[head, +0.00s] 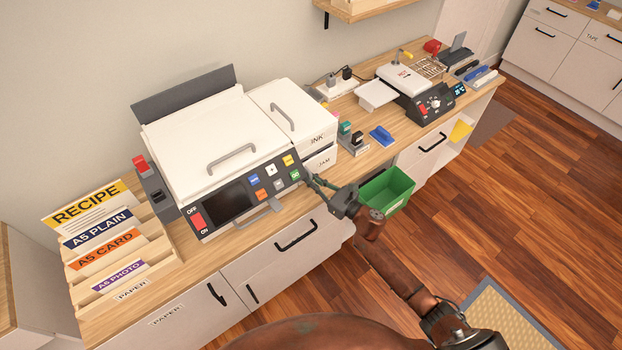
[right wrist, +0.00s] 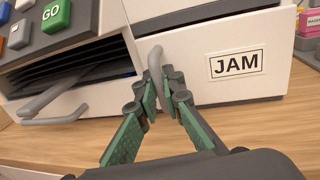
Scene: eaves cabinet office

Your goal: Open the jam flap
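The jam flap is the white panel with the JAM label (right wrist: 236,64) on the printer's lower right front; in the head view the flap (head: 324,162) sits below the INK panel. It looks closed, flush with the body around it. Its grey bar handle (right wrist: 156,62) stands out at the flap's left edge. My right gripper (right wrist: 161,88) has its green-padded fingers on either side of this handle, close against it. In the head view my right gripper (head: 314,184) reaches the printer's front right corner and hides the handle. My left gripper is not in view.
The printer (head: 215,145) has a control panel and a grey tray handle (right wrist: 62,118) left of the flap. A green bin (head: 388,190) hangs at the counter front, right of my gripper. Stamps (head: 350,138) stand right of the printer. Paper folders (head: 110,235) stand left.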

